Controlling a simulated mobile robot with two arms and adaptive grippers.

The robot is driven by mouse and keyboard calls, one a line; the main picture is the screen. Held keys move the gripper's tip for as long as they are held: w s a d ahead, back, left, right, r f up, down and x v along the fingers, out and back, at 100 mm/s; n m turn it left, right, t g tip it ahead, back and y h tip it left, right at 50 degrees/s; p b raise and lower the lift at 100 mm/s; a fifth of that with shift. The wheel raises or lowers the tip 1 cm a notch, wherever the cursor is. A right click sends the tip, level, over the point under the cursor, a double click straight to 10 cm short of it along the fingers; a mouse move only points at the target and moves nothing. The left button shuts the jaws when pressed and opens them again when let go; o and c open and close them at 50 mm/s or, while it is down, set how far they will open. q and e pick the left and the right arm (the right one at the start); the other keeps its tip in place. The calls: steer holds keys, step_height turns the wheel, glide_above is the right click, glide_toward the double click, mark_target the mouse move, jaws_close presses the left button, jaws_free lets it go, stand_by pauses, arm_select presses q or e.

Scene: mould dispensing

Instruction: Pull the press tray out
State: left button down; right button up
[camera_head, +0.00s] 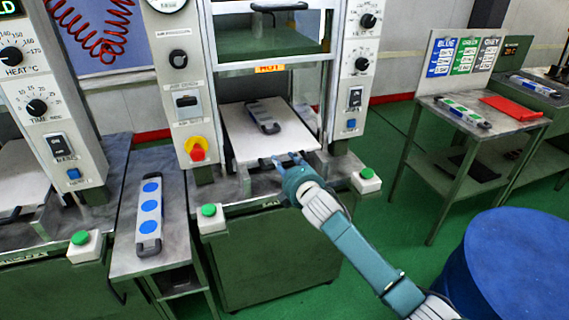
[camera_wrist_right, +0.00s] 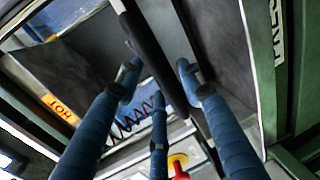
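The press tray (camera_head: 243,140) is a pale flat plate in the middle press in the head view, below the lit HOT sign. A dark mould with light parts (camera_head: 263,117) lies on it. My right gripper (camera_head: 287,160) is at the tray's front edge, by its dark front bar. In the right wrist view, its blue fingers (camera_wrist_right: 158,82) are spread, and a black bar (camera_wrist_right: 150,50) runs between them. A gap shows beside the bar; contact cannot be told. My left gripper is not in view.
Green buttons (camera_head: 209,210) flank the press front. A narrow side table (camera_head: 125,235) at the left bears a mould with blue discs (camera_head: 149,208). A blue drum (camera_head: 520,260) stands at the right front.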

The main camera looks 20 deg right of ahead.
steer(key=shift+w+f, duration=0.1)
steer(key=shift+w, duration=0.2)
jaws_close()
steer(key=shift+s, duration=0.1)
